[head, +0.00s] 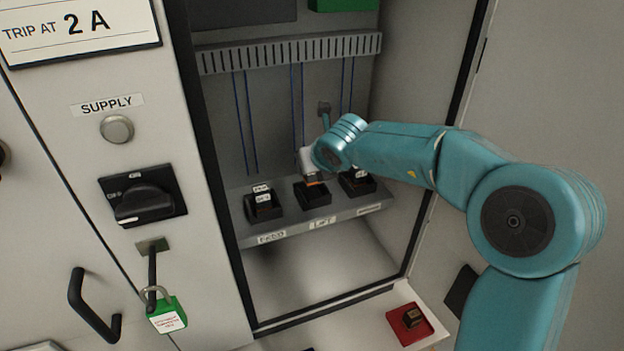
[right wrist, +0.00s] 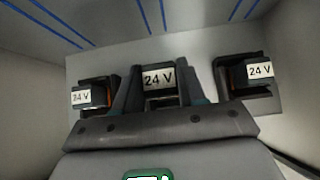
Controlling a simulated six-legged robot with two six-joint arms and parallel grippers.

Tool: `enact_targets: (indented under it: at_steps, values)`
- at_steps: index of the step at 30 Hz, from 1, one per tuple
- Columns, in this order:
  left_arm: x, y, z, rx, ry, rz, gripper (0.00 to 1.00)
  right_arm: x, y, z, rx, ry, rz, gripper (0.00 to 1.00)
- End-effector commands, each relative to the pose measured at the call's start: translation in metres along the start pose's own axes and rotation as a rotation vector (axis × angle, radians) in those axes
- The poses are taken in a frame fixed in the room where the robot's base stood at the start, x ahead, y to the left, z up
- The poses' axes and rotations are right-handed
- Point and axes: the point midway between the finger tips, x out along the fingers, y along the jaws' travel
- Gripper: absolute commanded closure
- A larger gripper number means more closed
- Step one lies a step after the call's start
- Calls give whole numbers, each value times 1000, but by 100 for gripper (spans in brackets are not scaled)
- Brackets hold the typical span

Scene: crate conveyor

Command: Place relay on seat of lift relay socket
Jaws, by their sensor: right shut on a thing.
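My right gripper (head: 310,174) reaches into the cabinet and is shut on a relay labelled "24 V" (right wrist: 158,78). Its fingers sit on either side of the relay in the right wrist view. In the head view an orange part of this relay (head: 315,183) shows at the black middle socket (head: 313,199). A label in front of that socket appears to read "LIFT" (head: 322,223). The gripper partly hides the relay, and I cannot tell whether it is fully down on the seat. My left gripper is not in view.
Relays stand in the left socket (head: 263,203) and right socket (head: 357,183), close on either side. A slotted duct (head: 290,53) with blue wires runs above. The cabinet frame edges the opening.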

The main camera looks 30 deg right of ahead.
Motion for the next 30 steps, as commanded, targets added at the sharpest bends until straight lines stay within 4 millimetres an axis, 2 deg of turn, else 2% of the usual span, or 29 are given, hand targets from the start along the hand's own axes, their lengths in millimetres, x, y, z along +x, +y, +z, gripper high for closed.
enact_targets:
  at_steps: [2,6,17,18,20,21,30]
  values:
    - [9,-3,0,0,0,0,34,14,0,-14,-1,5,-1,91]
    - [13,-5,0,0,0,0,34,25,0,-23,-1,2,0,91]
    - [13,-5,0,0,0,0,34,27,0,-25,-1,2,0,91]
    - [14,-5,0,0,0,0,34,28,0,-26,0,2,0,57]
    - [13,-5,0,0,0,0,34,27,0,-25,0,2,0,37]
    - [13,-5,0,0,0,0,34,27,0,-25,0,2,0,34]
    - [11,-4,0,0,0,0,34,24,0,-22,-1,1,0,34]
